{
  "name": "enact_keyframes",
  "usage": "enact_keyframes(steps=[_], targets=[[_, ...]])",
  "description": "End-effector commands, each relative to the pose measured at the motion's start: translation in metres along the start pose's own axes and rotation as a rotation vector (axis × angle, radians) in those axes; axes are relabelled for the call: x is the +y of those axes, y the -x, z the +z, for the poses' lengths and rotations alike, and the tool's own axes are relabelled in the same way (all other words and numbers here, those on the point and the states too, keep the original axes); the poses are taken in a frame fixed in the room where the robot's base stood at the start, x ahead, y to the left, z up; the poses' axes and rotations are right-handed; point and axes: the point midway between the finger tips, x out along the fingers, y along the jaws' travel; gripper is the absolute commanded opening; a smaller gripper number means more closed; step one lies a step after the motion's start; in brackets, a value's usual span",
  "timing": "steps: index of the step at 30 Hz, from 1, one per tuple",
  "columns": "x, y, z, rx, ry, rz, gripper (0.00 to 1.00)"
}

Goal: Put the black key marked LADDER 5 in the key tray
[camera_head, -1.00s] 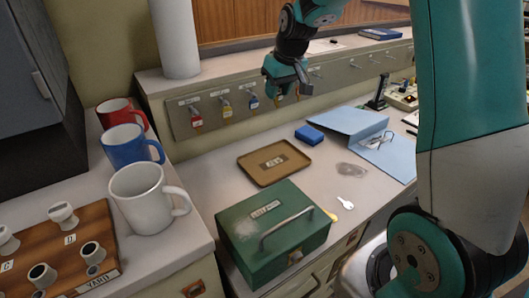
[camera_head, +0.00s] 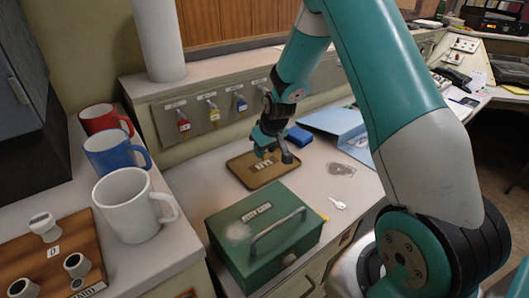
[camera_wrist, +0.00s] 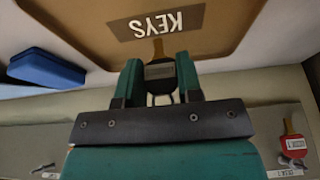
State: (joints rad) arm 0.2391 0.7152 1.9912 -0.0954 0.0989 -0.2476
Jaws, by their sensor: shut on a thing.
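The key tray (camera_head: 236,161) is a shallow brown tray with a KEYS label, lying on the desk behind the green box. It fills the top of the wrist view (camera_wrist: 85,25). My gripper (camera_head: 274,158) is over the tray, pointing down. In the wrist view my gripper (camera_wrist: 158,76) is shut on a key with a black tag (camera_wrist: 159,71) and a brass-coloured part pointing toward the KEYS label. The tag's writing is too small to read. I cannot tell whether the key touches the tray.
A green cash box (camera_head: 262,238) with a raised handle stands just in front of the tray. A blue block (camera_head: 299,136) lies behind it, right of my gripper. A hook panel (camera_head: 166,124) holds red, yellow and blue keys.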

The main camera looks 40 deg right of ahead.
Motion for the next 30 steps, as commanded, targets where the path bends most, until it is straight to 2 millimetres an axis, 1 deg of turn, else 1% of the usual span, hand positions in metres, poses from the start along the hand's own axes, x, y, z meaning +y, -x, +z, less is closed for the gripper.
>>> enact_keyframes(steps=[1,3,14,15,18,26,29,30], targets=[[0.0,-0.007,0.003,-0.001,0.0,0.0,0.14],[0.0,-0.012,0.004,0.0,0.0,0.0,0.14],[0.0,-0.016,0.006,0.001,0.0,0.001,0.14],[0.0,-0.016,0.005,0.002,0.0,0.001,0.38],[0.0,-0.015,0.005,0.001,0.0,0.001,0.59],[0.0,-0.014,0.005,0.001,0.0,0.001,0.59],[0.001,-0.008,0.004,0.003,0.0,0.001,0.59],[0.001,-0.003,0.004,0.003,0.0,0.001,0.59]])
